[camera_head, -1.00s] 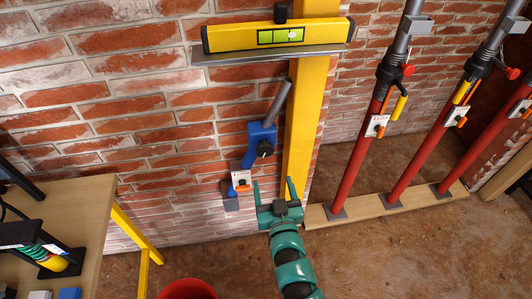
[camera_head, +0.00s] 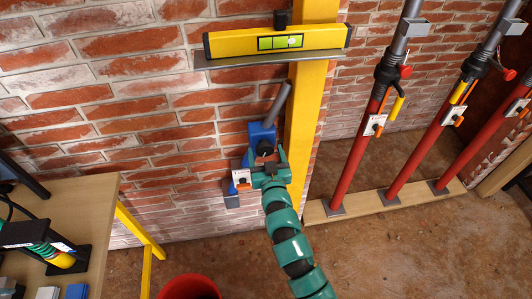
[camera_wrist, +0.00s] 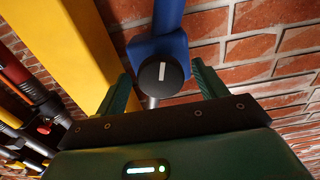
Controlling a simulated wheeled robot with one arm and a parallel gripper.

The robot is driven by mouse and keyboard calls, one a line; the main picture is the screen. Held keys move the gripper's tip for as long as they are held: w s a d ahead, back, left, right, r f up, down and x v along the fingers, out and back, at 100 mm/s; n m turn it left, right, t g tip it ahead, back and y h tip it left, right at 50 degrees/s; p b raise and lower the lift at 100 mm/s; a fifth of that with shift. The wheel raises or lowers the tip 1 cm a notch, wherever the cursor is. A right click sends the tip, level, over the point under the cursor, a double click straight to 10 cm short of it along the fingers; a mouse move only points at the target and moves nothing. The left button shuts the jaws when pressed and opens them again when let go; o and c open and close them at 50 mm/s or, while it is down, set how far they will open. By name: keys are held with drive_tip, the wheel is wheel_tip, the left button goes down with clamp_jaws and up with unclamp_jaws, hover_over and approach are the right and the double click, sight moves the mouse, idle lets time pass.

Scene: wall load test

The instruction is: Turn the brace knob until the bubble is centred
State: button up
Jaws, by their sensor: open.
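A yellow spirit level (camera_head: 232,44) lies on a grey shelf plate (camera_head: 262,58). Its green vial (camera_head: 279,42) shows a pale bubble (camera_head: 292,41) right of the middle. Below it, a blue brace (camera_head: 257,130) with a grey rod stands against the brick wall, left of the yellow post. Its round black knob (camera_wrist: 161,74) faces the wrist camera, and its white mark stands nearly vertical. My green gripper (camera_head: 266,162) is open in front of the knob. In the wrist view, the fingers (camera_wrist: 164,82) are on either side of the knob, with gaps showing.
The yellow post (camera_head: 303,120) rises just right of the brace. Several red props (camera_head: 355,155) stand further right on a wooden sill (camera_head: 398,203). A wooden table (camera_head: 92,215) with yellow legs is at left. A red bucket (camera_head: 188,288) stands on the floor at the bottom.

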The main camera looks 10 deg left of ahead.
drive_tip(key=shift+c, duration=0.2)
drive_tip(key=c, duration=0.9)
drive_tip(key=shift+n, duration=0.3)
drive_tip(key=shift+f+n+b, duration=0.1)
drive_tip(key=shift+n+b, duration=0.6)
drive_tip(key=shift+n, duration=0.3)
drive_tip(key=shift+d+n+b, duration=0.1)
drive_tip(key=shift+n+b, duration=0.65)
drive_tip(key=shift+n, duration=1.55)
drive_tip(key=o, duration=0.9)
